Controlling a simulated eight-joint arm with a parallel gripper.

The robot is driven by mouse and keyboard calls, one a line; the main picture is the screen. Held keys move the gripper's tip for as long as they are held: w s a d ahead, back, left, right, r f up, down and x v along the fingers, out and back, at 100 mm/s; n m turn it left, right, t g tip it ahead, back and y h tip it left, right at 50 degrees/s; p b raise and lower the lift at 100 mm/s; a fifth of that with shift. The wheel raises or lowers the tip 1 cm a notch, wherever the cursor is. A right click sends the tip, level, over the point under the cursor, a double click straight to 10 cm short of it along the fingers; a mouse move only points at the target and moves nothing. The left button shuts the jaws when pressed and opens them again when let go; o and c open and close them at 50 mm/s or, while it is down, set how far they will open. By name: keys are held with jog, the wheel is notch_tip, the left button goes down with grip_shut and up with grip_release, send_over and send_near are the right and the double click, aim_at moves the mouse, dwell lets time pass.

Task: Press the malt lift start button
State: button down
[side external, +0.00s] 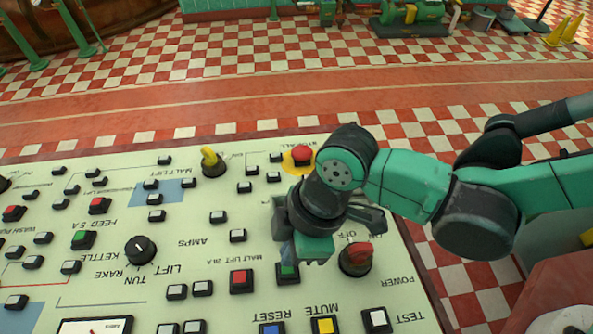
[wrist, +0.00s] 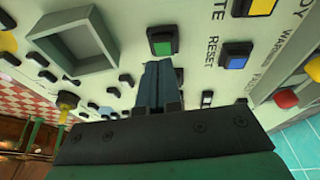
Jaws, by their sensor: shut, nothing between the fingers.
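The panel (side external: 130,235) has a label reading roughly "MALT LIFT" (side external: 272,258), upside down in the side view. Beside it are a square red button (side external: 241,280) and a green button (side external: 288,272). The green button is partly hidden by my gripper (side external: 289,255) in the side view. In the wrist view the green button (wrist: 161,41) shows just beyond the tips of my gripper (wrist: 158,68). The fingers are shut together with nothing between them and point at the panel. I cannot tell whether they touch the button.
A red rotary switch (side external: 357,256) stands close to my gripper. A blue reset button (side external: 271,328), a yellow mute button (side external: 325,325) and a red stop button (side external: 301,154) are nearby. In the wrist view a raised grey square frame (wrist: 78,40) stands left of the green button.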

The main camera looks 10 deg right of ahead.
aim_at(290, 268)
jog(key=shift+s+f, duration=0.2)
jog(key=shift+f, duration=0.65)
jog(key=shift+s+f, duration=0.2)
jog(key=shift+f, duration=0.7)
jog(key=shift+r, duration=0.15)
jog(key=shift+w+r, duration=0.1)
jog(key=shift+r, duration=0.25)
jog(key=v, duration=1.3)
jog(key=shift+w+a, duration=0.25)
jog(key=shift+a, duration=0.15)
